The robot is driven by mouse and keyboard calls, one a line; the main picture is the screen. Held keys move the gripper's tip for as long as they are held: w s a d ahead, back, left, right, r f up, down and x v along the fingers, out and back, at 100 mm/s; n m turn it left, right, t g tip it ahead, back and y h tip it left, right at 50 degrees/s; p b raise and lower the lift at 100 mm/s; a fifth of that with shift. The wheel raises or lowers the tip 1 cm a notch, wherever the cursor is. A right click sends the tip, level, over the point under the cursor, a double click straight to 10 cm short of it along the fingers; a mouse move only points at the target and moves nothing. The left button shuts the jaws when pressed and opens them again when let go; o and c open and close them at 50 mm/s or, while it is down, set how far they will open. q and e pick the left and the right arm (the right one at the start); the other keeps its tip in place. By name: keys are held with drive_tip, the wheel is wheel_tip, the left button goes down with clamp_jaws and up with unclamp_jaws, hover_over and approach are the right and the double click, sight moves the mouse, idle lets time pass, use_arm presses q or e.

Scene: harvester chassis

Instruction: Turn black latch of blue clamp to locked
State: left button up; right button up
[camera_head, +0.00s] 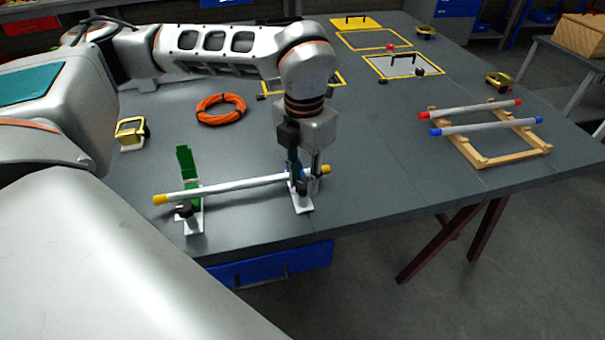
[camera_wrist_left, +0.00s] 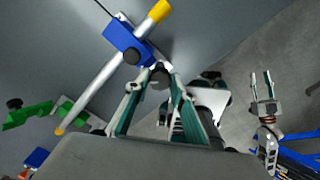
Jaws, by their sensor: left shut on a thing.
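The blue clamp (camera_wrist_left: 122,37) holds one end of a white tube (camera_wrist_left: 100,84) with yellow ends. In the head view the tube (camera_head: 240,184) lies across the clamp and a green clamp (camera_head: 186,165). The blue clamp is mostly hidden there behind my left gripper (camera_head: 300,188), which points down over it. In the left wrist view my left gripper (camera_wrist_left: 156,84) is shut on the black latch (camera_wrist_left: 159,73) beside the blue body. My right gripper (camera_wrist_left: 261,82) hangs apart from the table, fingers apart.
An orange cable coil (camera_head: 220,109) lies behind the tube. A wooden rack (camera_head: 490,158) with two tubes stands at the right. Yellow-framed panels (camera_head: 403,66) lie at the back. The middle of the table is clear. The front edge is close to the clamps.

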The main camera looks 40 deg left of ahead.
use_arm(q)
drive_tip(key=m+p, duration=0.1)
drive_tip(key=m, duration=0.2)
drive_tip(key=m+p, duration=0.1)
drive_tip(key=m, duration=0.3)
drive_tip(key=shift+m, duration=1)
drive_tip(key=shift+m+p, duration=0.35)
drive_tip(key=shift+m, duration=0.05)
use_arm(e)
drive_tip(key=r, duration=0.3)
drive_tip(key=shift+w+r, duration=0.35)
use_arm(q)
drive_tip(key=o, duration=1)
drive_tip(key=shift+o, duration=0.5)
use_arm(e)
drive_tip(key=shift+r, duration=0.1)
